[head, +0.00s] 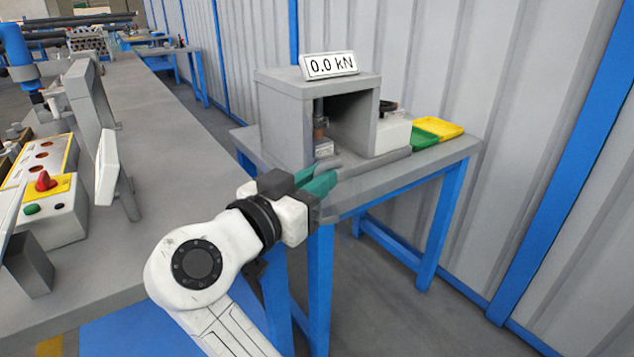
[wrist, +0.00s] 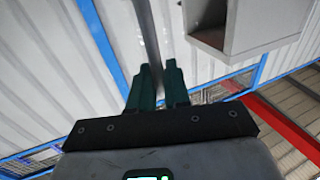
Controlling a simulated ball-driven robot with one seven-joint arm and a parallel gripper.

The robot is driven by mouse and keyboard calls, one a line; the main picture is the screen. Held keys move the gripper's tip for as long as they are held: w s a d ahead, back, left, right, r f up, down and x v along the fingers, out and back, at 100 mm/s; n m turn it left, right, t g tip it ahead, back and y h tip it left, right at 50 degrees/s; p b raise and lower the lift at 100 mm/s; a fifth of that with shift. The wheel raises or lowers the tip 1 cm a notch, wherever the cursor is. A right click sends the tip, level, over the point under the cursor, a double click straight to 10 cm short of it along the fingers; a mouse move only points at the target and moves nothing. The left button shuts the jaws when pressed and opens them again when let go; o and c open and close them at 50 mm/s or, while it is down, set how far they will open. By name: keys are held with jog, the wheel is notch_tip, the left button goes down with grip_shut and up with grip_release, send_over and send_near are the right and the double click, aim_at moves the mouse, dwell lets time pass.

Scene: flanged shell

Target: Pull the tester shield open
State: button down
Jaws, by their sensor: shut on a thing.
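The tester (head: 282,112) is a grey box on a small blue-legged table, with a "0.0 kN" sign on top. Its front is open to view, with a dark inside and a small column in it. My gripper (head: 322,180), with teal fingers, is in front of the box at its lower front. It is shut on a thin grey bar or panel edge (head: 375,163), which I take to be the shield; it runs right along the table front. In the wrist view the grey piece (wrist: 148,35) stands between the fingers (wrist: 158,82). The tester (wrist: 262,18) is at upper right there.
Yellow (head: 437,126) and green (head: 424,138) trays lie right of the tester on the small table (head: 455,150). A long grey bench (head: 165,135) with a control box (head: 45,195) and an upright panel stands at left. A corrugated wall (head: 530,120) is behind.

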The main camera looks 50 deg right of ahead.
jog(key=shift+w+d, duration=0.15)
jog(key=shift+w, duration=0.05)
jog(key=c, duration=1.3)
grip_release()
jog(key=shift+d, duration=0.15)
jog(key=a, duration=0.3)
jog(key=a+p, duration=0.1)
jog(key=a, duration=0.3)
jog(key=s+a, duration=0.1)
jog(key=a, duration=0.2)
jog(key=shift+s+a, duration=0.1)
jog(key=shift+a, duration=0.3)
